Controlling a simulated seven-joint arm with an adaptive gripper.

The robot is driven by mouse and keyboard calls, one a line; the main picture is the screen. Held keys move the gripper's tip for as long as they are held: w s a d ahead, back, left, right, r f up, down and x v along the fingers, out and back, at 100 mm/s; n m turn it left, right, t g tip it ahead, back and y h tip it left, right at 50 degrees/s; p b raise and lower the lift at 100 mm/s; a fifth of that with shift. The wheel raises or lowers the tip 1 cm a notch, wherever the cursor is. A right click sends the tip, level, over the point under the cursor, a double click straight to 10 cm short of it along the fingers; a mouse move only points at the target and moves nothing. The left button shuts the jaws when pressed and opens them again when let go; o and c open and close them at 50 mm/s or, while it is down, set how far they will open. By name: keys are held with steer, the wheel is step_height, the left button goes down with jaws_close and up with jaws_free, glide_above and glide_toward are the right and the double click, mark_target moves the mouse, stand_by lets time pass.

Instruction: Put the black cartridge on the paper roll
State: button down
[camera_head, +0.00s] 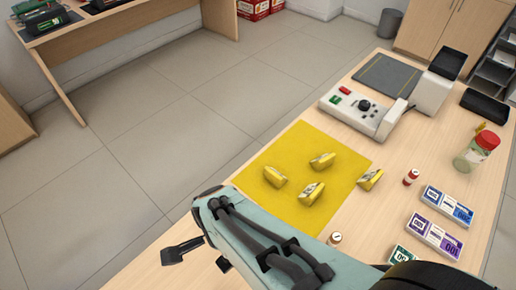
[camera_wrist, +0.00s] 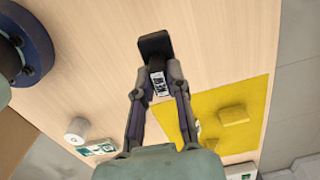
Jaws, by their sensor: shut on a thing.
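A black cartridge (camera_wrist: 155,45) with a white printed label is held between the two fingers of my gripper (camera_wrist: 158,78) in the wrist view. The fingers are shut on its labelled end, and its black end sticks out past the fingertips. In the head view a dark part shows beside my arm's end, but I cannot tell whether it is the cartridge or a finger.
A yellow mat (camera_head: 300,140) carries several yellow wedge-shaped pieces. Labelled boxes (camera_head: 436,233), a small red-and-white bottle (camera_head: 410,178) and a red-lidded jar (camera_head: 474,154) stand at the right. A white device (camera_head: 360,112) is behind. The counter's left edge drops to the floor.

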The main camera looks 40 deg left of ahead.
steer(key=shift+s+d+r, duration=0.15)
steer(key=shift+d+r, duration=0.1)
steer(key=shift+d, duration=0.25)
steer(key=w+d+m, duration=0.8)
steer(key=w+d, duration=0.3)
steer(key=w, duration=0.2)
steer(key=w+d+r+m, duration=0.1)
steer(key=w+d+m, duration=0.25)
steer(key=d, duration=0.55)
steer(key=w+d+m, duration=0.2)
steer(key=d+m, duration=0.3)
steer(key=d, duration=0.4)
steer(key=shift+m, duration=0.25)
steer(key=shift+s+d+f, duration=0.1)
steer(key=shift+d+f, duration=0.15)
steer(key=shift+f, duration=1.1)
steer(key=shift+s+d+f, duration=0.1)
steer(key=shift+d+f, duration=0.2)
steer(key=shift+f, duration=1)
steer(key=shift+s+d+f, duration=0.1)
steer(key=shift+d+f, duration=0.15)
steer(key=shift+f, duration=1.1)
